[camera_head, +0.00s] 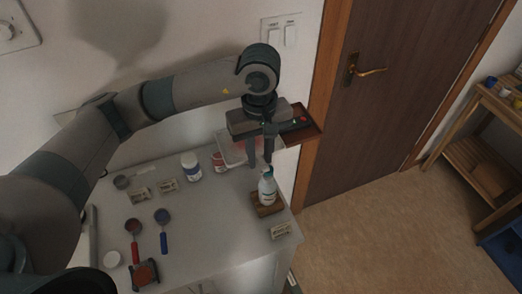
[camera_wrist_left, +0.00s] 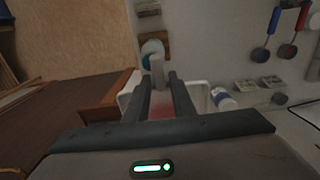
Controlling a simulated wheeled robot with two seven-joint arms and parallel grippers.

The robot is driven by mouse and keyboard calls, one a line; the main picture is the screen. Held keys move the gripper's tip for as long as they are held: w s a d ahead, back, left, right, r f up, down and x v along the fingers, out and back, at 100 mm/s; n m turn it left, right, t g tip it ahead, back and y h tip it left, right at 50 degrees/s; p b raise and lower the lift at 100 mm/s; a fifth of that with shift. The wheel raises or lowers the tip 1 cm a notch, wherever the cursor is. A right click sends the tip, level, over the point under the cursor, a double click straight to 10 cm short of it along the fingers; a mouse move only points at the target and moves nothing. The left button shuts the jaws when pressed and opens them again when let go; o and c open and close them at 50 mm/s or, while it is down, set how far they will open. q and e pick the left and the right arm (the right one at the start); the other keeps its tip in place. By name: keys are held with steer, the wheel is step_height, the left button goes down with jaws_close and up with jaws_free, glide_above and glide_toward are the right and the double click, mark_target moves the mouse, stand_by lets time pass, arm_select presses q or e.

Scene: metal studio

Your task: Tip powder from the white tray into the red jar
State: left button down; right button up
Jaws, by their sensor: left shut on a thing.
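My left gripper (camera_head: 260,164) points down over the back right of the table. My right gripper is out of view.
A white bottle with a teal cap (camera_head: 267,188) stands on a wooden block close below the fingers. Red and blue scoops (camera_head: 163,229) lie in front. A brown wooden tray (camera_head: 302,123) is behind right.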

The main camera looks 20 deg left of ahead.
mark_target(245, 159)
arm_select(q)
steer(key=shift+w+f, duration=0.1)
steer(key=shift+f, duration=0.05)
stand_by(0.3)
steer(key=shift+a, duration=0.1)
steer(key=shift+a+r+h+p, duration=0.4)
steer(key=shift+r+h+p, duration=0.25)
steer(key=shift+h, duration=0.35)
steer(key=shift+a+r+g+h+p, duration=0.3)
steer(key=shift+a+r+h+p, duration=0.2)
steer(key=shift+h, duration=0.6)
steer(key=shift+w+a+r+h+p, duration=0.2)
steer(key=shift+a+r+h+p, duration=0.75)
steer(key=shift+h, duration=0.35)
steer(key=shift+w+a+r+g+h+b, duration=0.15)
steer(key=shift+a+h+b, duration=0.3)
steer(key=shift+b, duration=0.45)
steer(key=shift+a+r+g+h+b, duration=0.2)
steer(key=shift+a+h+b, duration=0.25)
steer(key=shift+b, duration=0.4)
steer(key=shift+w+a+r+h+b, duration=0.1)
steer(key=shift+a+r+h+b, duration=0.3)
steer(key=shift+b, duration=0.5)
steer(key=shift+a+r+h+b, duration=0.2)
steer(key=shift+a+h+b, duration=0.25)
steer(key=shift+b, duration=0.45)
